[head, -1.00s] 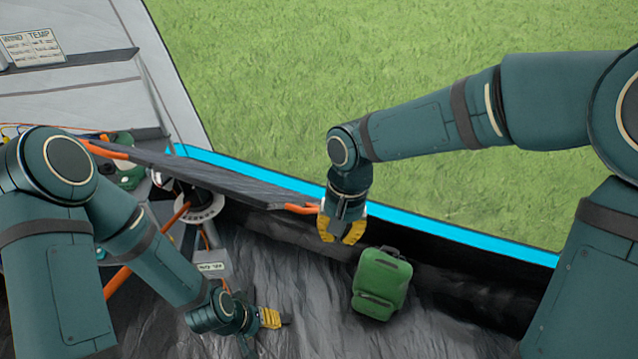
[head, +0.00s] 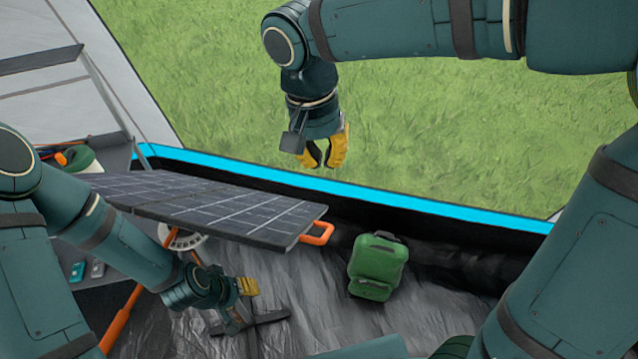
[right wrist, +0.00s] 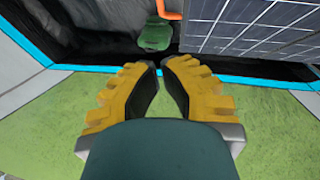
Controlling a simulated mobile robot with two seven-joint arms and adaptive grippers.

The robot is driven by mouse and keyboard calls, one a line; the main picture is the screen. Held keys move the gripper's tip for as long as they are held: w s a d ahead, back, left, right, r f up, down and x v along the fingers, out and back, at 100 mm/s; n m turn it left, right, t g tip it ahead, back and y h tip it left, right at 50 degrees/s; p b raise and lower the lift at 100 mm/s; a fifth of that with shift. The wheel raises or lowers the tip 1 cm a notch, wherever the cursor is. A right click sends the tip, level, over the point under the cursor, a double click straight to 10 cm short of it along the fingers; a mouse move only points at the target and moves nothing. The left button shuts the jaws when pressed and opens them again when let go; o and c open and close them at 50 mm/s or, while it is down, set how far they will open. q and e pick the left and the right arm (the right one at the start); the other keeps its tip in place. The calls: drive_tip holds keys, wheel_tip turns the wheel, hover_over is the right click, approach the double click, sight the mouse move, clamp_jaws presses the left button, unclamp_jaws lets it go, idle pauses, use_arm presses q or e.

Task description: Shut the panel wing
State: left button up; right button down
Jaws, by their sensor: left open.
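The solar panel (head: 140,187) shows its dark gridded cells, with the wing (head: 235,212) stretching right and an orange handle (head: 318,233) at its end. The wing lies spread out, cells up, roughly level with the left section. It also shows in the right wrist view (right wrist: 265,30). My right gripper (head: 323,162) is empty, above and apart from the handle; a narrow gap shows between its yellow fingers in the right wrist view (right wrist: 160,65). My left gripper (head: 265,305) is open and low in front of the panel, apart from the wing; nothing shows in it.
A green backpack (head: 378,262) stands on the dark tent floor (head: 320,315) right of the handle. The blue-edged tent wall (head: 440,208) runs behind, with grass beyond. A shelf (head: 35,60) is at upper left. An orange pole (head: 125,315) stands near my left arm.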

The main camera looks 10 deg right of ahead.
drive_tip(key=b, duration=0.1)
approach(331, 228)
wheel_tip(331, 228, down, 3)
drive_tip(key=w+d, duration=0.2)
drive_tip(key=shift+s+a+f, duration=0.15)
drive_tip(key=shift+s+f, duration=0.35)
drive_tip(key=shift+f, duration=0.05)
drive_tip(key=shift+s+a+f, duration=0.2)
drive_tip(key=shift+s+f, duration=0.25)
drive_tip(key=shift+f, duration=0.05)
drive_tip(key=shift+s+a+f, duration=0.1)
drive_tip(key=shift+s+f, duration=0.25)
drive_tip(key=shift+s, duration=0.05)
drive_tip(key=shift+f, duration=0.1)
